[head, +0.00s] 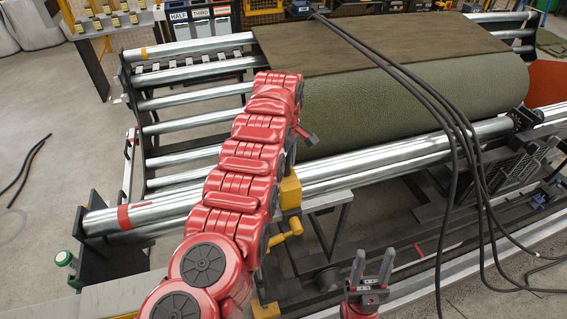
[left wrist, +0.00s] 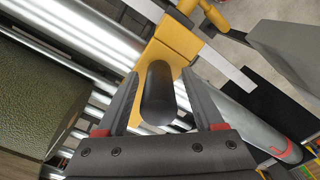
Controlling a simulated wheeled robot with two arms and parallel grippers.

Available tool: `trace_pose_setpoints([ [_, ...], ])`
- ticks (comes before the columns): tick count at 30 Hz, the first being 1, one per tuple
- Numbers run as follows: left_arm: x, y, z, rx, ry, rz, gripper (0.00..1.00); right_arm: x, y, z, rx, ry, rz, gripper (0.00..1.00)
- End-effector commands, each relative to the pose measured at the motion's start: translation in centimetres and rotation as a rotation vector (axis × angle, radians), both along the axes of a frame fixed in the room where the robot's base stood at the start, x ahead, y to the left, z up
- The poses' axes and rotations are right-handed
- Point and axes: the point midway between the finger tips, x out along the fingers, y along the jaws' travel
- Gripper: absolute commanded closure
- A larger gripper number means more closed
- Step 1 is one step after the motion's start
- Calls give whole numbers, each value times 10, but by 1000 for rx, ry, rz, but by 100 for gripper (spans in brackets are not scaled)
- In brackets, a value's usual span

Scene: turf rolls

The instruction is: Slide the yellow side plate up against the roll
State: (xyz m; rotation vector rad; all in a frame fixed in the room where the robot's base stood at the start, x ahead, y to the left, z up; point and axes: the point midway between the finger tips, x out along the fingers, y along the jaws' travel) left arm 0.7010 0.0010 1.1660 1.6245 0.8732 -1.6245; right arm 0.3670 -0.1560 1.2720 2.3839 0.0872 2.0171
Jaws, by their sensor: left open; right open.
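The yellow side plate (head: 290,192) stands at the left end of the green turf roll (head: 410,98), partly hidden by my left arm. In the left wrist view the yellow side plate (left wrist: 172,48) carries a black rounded handle (left wrist: 158,95). My left gripper (left wrist: 160,75) is open, its fingers on either side of this handle with gaps showing. The roll (left wrist: 40,95) shows at the left there, apart from the yellow plate. My right gripper (head: 371,268) is open and empty, low in front of the machine.
Steel rollers (head: 195,73) lie left of the roll, and a long front roller (head: 160,212) runs below it. Black cables (head: 440,110) hang across the roll's right part. A yellow crank-like part (head: 286,234) sticks out below the plate.

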Motion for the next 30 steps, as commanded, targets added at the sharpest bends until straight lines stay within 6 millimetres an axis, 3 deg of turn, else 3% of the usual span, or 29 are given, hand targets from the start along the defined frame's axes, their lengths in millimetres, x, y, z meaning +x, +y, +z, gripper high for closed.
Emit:
trace_pose_setpoints([
  [2,0,0,0,0,0,0,38,0,0,0,0,0,0,50],
  [12,0,1,0,0,-1,0,99,0,0,0,0,0,0,50],
  [30,1,1,1,1,-3,2,100,0,0,0,0,0,0,50],
])
